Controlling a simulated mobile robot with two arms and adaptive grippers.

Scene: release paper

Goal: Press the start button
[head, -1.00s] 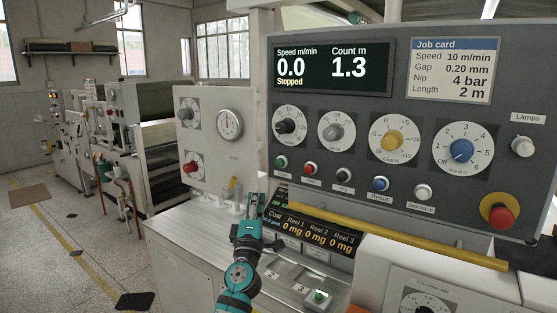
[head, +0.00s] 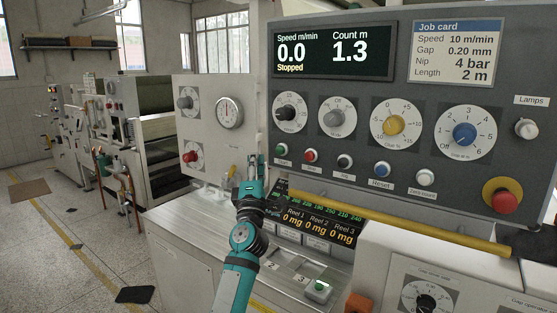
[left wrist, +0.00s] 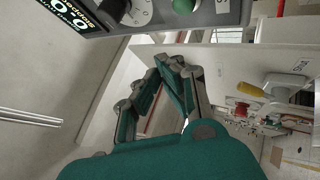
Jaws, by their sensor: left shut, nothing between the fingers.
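The green start button (head: 281,149) sits at the left end of the row of small buttons on the grey control panel. In the left wrist view a green button (left wrist: 184,5) shows at the top edge, partly cut off. My left gripper (head: 257,164) is shut and empty, pointing up, just left of and slightly below the start button, apart from it in the picture. Its closed fingers (left wrist: 170,68) show below the button in the left wrist view. The display (head: 333,50) reads 0.0 m/min, Stopped, count 1.3 m. My right gripper is not in view.
Red, black, blue and white buttons stand to the right, below several dials. A red emergency button (head: 505,201) is at the far right. A yellow bar (head: 400,224) runs under the panel. Another green button (head: 318,290) is on the lower deck. A gauge panel (head: 208,110) stands left.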

